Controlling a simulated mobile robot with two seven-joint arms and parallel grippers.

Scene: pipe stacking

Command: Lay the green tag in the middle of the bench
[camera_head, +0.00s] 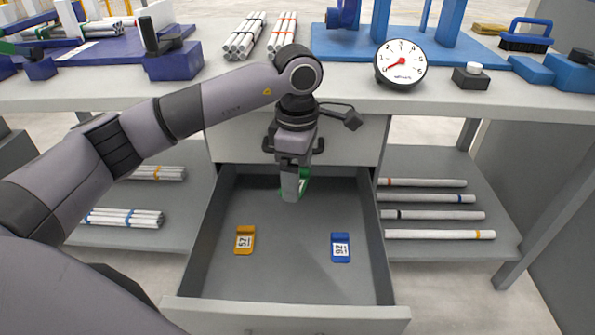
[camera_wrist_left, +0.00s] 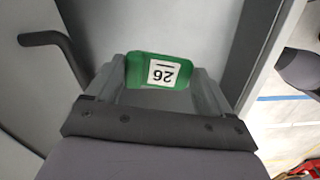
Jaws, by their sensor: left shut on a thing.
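The green tag (camera_wrist_left: 150,70) with a white label reading 26 is between the fingers of my left gripper (camera_wrist_left: 158,85) in the left wrist view. In the head view, my left gripper (camera_head: 292,185) points down over the back part of the open drawer (camera_head: 285,285). It is shut on the green tag, and only a green edge (camera_head: 305,181) shows beside the fingers. The bench (camera_head: 460,95) is above and behind the drawer. My right gripper is not in view.
An orange tag (camera_head: 244,240) and a blue tag (camera_head: 340,247) lie apart in the drawer. A round gauge (camera_head: 400,64), a small button box (camera_head: 471,77) and bundles of white pipes (camera_head: 246,36) stand on the bench. Its front middle strip looks clear. Pipes (camera_head: 440,234) lie on the lower shelf.

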